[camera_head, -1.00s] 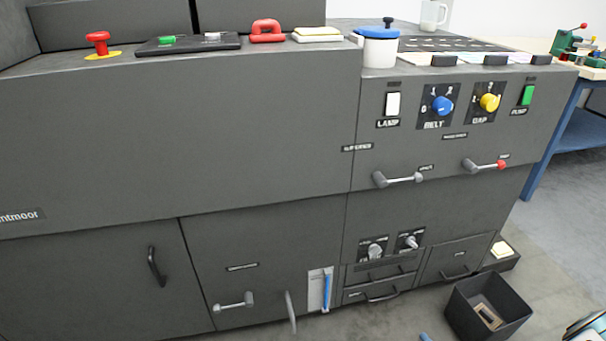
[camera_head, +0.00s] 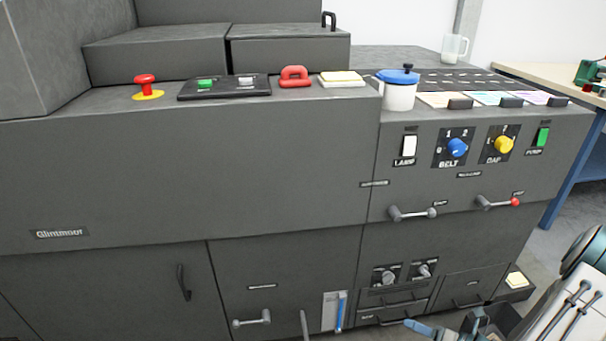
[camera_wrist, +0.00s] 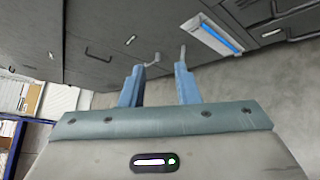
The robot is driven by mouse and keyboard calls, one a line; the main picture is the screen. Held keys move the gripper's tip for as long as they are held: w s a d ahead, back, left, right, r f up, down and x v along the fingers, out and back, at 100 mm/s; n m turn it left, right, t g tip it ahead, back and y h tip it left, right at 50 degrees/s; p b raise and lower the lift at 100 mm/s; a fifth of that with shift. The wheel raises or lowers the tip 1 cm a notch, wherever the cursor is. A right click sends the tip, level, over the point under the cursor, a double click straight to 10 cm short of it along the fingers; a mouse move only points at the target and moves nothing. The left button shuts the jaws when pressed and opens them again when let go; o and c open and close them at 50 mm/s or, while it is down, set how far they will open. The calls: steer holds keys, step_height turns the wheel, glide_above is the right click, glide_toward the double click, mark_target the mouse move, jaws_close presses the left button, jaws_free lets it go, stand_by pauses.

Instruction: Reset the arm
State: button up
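My gripper (camera_wrist: 160,72) shows in the wrist view with its two blue fingers apart and nothing between them. In the head view, a blue finger of the gripper (camera_head: 418,327) and part of my arm (camera_head: 570,300) show at the lower right, in front of the machine's lower part. The rest of the gripper is cut off by the bottom edge there. The wrist view looks at the grey floor and the dark machine's lower front, which appears tilted.
The dark machine (camera_head: 180,180) fills most of the head view, with protruding lever handles (camera_head: 412,213) and a blue-handled slot (camera_head: 340,311). A white pot with a blue lid (camera_head: 398,92) and a red padlock-shaped piece (camera_head: 296,77) stand on top. A blue-legged bench (camera_head: 570,165) is at right.

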steer(key=s+a+r+n+g+h+p, duration=0.1)
steer(key=a+r+n+g+p, duration=0.35)
steer(key=r+n, duration=0.35)
steer(key=s+a+r+n+g+p, duration=0.1)
steer(key=a+r+n+g+p, duration=0.35)
steer(key=r, duration=0.65)
steer(key=s+a+r+n+g+h+p, duration=0.1)
steer(key=a+r+n+g+p, duration=0.15)
steer(key=a+r+n, duration=0.45)
steer(key=s+r+n+t+h+p, duration=0.1)
steer(key=s+r+n+h+p, duration=0.1)
steer(key=r+n+p, duration=0.2)
steer(key=s+a+r+n+t+h+p, duration=0.1)
steer(key=s+r+n+h+p, duration=0.1)
steer(key=r+n, duration=0.6)
steer(key=s+r+n+t+h+p, duration=0.1)
steer(key=s+r+n+h+p, duration=0.2)
steer(key=r, duration=1)
steer(key=n+h+p, duration=0.1)
steer(key=n+p, duration=0.2)
steer(key=shift+a+r, duration=0.4)
steer(key=shift+t, duration=0.25)
